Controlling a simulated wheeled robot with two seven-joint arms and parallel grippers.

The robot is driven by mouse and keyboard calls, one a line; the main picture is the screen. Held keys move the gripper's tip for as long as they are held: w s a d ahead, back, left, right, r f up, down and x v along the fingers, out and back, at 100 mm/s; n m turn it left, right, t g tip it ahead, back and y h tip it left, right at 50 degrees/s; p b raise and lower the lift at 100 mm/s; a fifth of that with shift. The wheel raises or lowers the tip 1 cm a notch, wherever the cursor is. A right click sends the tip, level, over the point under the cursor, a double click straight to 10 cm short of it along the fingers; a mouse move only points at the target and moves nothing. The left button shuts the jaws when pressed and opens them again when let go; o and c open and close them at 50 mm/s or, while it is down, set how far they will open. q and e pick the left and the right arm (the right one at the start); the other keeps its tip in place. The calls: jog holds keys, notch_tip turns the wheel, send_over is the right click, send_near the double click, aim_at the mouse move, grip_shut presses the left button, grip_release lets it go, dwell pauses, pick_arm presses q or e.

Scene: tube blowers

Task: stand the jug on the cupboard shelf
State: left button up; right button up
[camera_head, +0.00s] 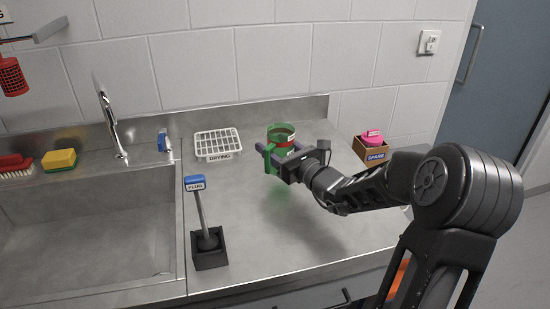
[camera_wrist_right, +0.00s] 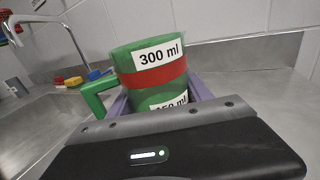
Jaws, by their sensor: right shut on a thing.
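The jug (camera_head: 281,136) is a green cylinder with a red band and a handle on its left. In the right wrist view the jug (camera_wrist_right: 150,65) shows labels "300 ml" and, partly hidden, "150 ml". My right gripper (camera_head: 274,157) is shut on the jug, its fingers at either side of it. The jug is upright at the back of the steel counter; I cannot tell whether it touches the counter. No cupboard shelf can be made out. My left gripper is not in view.
A white "DRYING" rack (camera_head: 218,144) lies left of the jug. A "PLUNG" plunger (camera_head: 205,222) stands in a black holder nearer the front. A cardboard "SPARE" box (camera_head: 371,153) with a pink item is to the right. The sink (camera_head: 90,235) fills the left. Tiled wall stands behind.

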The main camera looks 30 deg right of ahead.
jog(key=shift+f, duration=1.85)
jog(key=shift+f, duration=0.1)
jog(key=o, duration=1.7)
jog(key=shift+c, duration=0.2)
jog(key=s, duration=1.2)
jog(key=shift+d+b, duration=0.35)
jog(key=shift+b, duration=0.05)
